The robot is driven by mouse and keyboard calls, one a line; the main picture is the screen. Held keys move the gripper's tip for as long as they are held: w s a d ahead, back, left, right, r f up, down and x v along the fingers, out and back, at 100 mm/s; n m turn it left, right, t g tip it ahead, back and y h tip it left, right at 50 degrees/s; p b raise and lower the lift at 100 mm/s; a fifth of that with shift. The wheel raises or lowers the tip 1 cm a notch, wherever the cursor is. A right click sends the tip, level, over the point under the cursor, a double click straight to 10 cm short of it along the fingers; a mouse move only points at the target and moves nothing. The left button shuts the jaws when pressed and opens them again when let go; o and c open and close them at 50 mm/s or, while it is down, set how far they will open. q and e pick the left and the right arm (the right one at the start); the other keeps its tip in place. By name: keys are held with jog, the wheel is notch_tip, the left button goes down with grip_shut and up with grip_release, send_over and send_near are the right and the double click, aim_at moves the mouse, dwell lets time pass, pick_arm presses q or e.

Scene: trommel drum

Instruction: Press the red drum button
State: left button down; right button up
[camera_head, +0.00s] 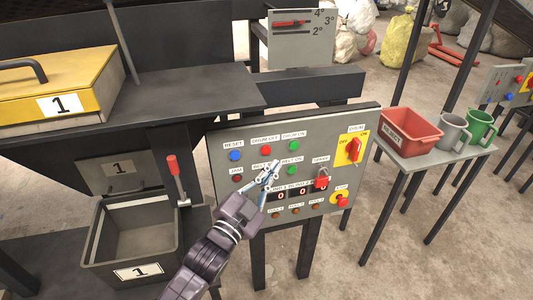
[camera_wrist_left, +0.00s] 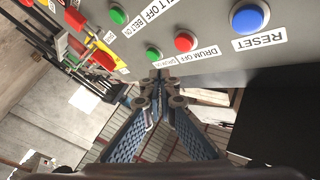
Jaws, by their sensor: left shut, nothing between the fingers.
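The red drum button (camera_head: 266,151), labelled DRUM OFF, is in the top row of the grey control panel (camera_head: 225,185) in the head view. It also shows in the left wrist view (camera_wrist_left: 185,41), near the top centre. My left gripper (camera_head: 272,174) is in front of the panel, lower than the red drum button in the head view. Its fingers are shut and empty. In the left wrist view the fingertips (camera_wrist_left: 163,84) appear just below the red and green drum buttons. I cannot tell whether they touch the panel. My right gripper is not in view.
A blue RESET button (camera_head: 236,155) and a green DRUM ON button (camera_head: 294,150) flank the red one. A red-yellow switch (camera_head: 353,149) is at the panel's right. A dark bin (camera_head: 140,268) stands at left. A small table with a red tray (camera_head: 410,132) stands at right.

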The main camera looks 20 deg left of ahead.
aim_at(266, 150)
pick_arm(q)
jog(key=shift+w+a, duration=0.5)
jog(key=shift+w, duration=0.25)
jog(key=shift+w+a, duration=0.5)
jog(key=shift+w, duration=0.3)
dwell(0.4)
jog(key=shift+w+a, duration=0.45)
jog(key=shift+w, duration=0.15)
dwell(0.7)
jog(key=shift+s+p, duration=0.1)
jog(key=shift+p, duration=0.2)
jog(key=shift+s+d+p, duration=0.3)
jog(key=shift+s+d, duration=0.15)
jog(key=shift+s, duration=0.2)
